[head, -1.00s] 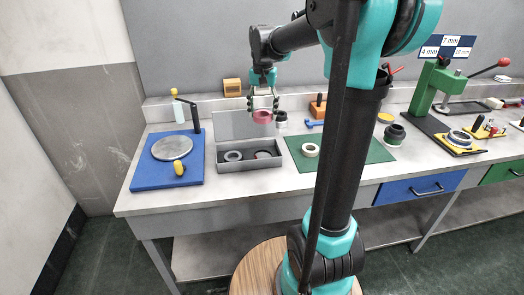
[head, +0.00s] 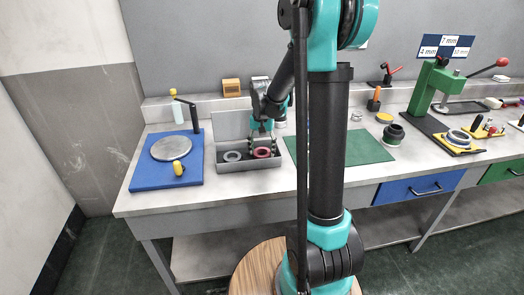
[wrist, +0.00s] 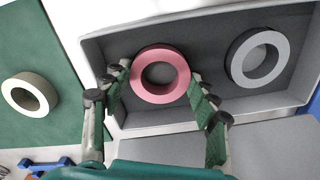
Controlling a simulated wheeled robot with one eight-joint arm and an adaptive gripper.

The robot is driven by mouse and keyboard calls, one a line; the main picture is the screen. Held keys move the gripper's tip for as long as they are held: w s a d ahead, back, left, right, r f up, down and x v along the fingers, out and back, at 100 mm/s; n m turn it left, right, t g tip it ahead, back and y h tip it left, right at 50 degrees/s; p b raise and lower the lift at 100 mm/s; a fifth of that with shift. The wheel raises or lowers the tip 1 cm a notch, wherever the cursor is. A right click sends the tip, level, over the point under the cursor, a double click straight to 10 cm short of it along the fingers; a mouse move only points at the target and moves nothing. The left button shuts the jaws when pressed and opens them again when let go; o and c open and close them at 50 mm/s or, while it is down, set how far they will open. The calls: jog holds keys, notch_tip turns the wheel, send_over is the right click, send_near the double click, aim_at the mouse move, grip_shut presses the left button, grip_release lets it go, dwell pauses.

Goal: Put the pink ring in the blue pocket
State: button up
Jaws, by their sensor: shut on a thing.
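My gripper (head: 262,143) is shut on the pink ring (head: 263,153), with one finger on each side of it in the wrist view (wrist: 160,98). The ring lies flat, inside the right part of the open grey box (head: 250,181). Whether it touches the floor of the box I cannot tell. A light grey ring (wrist: 283,56) lies apart from it in the same box, at the left in the head view. I make out no blue pocket in the box; its visible floor looks dark grey.
A cream ring (wrist: 30,112) lies on the green mat (head: 365,147) beside the box; my arm hides it in the head view. A blue board (head: 145,178) with a round grey plate (head: 171,148) is left of the box. A green press (head: 430,88) stands at the right.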

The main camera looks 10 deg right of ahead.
jog(key=shift+f, duration=0.4)
jog(key=shift+s+f, duration=0.1)
jog(key=shift+c, duration=0.2)
jog(key=o, duration=1)
jog(key=shift+f, duration=0.1)
jog(key=shift+o, duration=1.4)
jog(key=shift+f, duration=0.1)
notch_tip(320, 180, up, 13)
jog(key=s+d+f+n+t, duration=0.1)
jog(key=s+f, duration=0.3)
jog(key=s, duration=0.3)
jog(key=s+d+f+n+t, duration=0.1)
jog(key=s+f, duration=0.3)
jog(key=s, duration=0.3)
jog(key=s+d+f+n+t, duration=0.2)
jog(key=s+f, duration=0.3)
jog(key=s, duration=0.2)
jog(key=shift+s, duration=0.15)
jog(key=shift+s+f, duration=0.2)
jog(key=shift+s, duration=0.05)
